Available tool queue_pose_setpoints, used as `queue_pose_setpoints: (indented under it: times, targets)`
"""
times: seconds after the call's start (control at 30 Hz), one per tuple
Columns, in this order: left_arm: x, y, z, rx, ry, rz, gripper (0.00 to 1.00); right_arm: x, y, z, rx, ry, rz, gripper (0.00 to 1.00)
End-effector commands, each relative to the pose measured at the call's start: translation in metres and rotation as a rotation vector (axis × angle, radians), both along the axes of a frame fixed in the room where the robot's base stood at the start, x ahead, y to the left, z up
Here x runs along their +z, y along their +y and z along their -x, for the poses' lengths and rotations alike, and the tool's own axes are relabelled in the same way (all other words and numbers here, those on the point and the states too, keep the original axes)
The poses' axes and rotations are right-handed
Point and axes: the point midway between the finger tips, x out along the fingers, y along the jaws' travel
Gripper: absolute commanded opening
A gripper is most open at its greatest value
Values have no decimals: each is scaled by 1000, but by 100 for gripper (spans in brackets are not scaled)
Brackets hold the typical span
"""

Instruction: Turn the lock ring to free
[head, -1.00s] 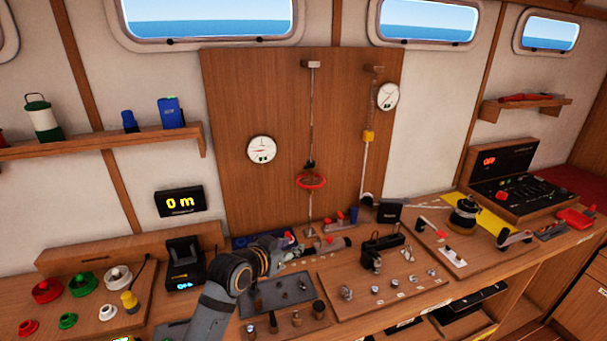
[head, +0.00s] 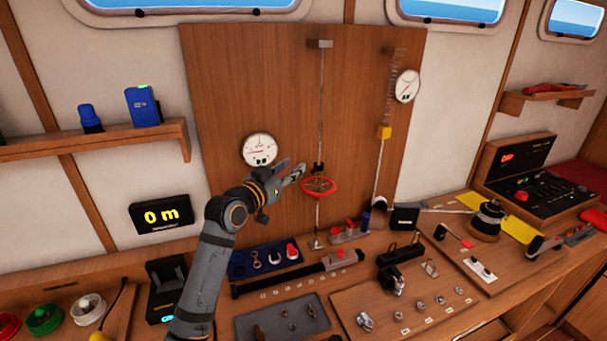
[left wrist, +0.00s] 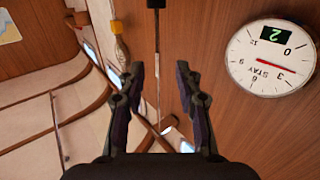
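The red ring (head: 319,187), which I take as the lock ring, sits around the vertical rod (head: 321,100) on the wooden panel. A black fitting (head: 319,168) is just above it. My left gripper (head: 296,172) is just left of the rod, slightly above the ring, and appears apart from it. In the left wrist view my left gripper (left wrist: 159,68) is open and empty, with the thin rod (left wrist: 158,90) showing between its fingers. The red ring does not show in that view. My right gripper is not in view.
A round gauge (head: 259,149) is left of the rod and also shows in the left wrist view (left wrist: 270,58). A yellow block (head: 384,132) and a second gauge (head: 407,86) are to the right. Below, the bench holds a blue tray (head: 240,268) and several fittings.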

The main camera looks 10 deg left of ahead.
Motion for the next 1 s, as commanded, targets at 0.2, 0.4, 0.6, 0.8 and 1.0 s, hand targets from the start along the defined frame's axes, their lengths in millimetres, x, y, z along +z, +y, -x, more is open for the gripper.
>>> queue_pose_setpoints:
  times: [0.2,0.4,0.6,0.8,1.0]
  targets:
    - [-41,-1,1,0,0,0,34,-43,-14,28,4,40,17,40]
    - [-63,-1,1,0,0,0,34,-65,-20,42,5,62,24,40]
    - [-63,-1,1,0,0,0,34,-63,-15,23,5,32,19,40]
    - [-59,-7,-20,-1,1,5,34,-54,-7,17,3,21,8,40]
    - [-59,-20,-62,-1,2,4,34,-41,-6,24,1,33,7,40]
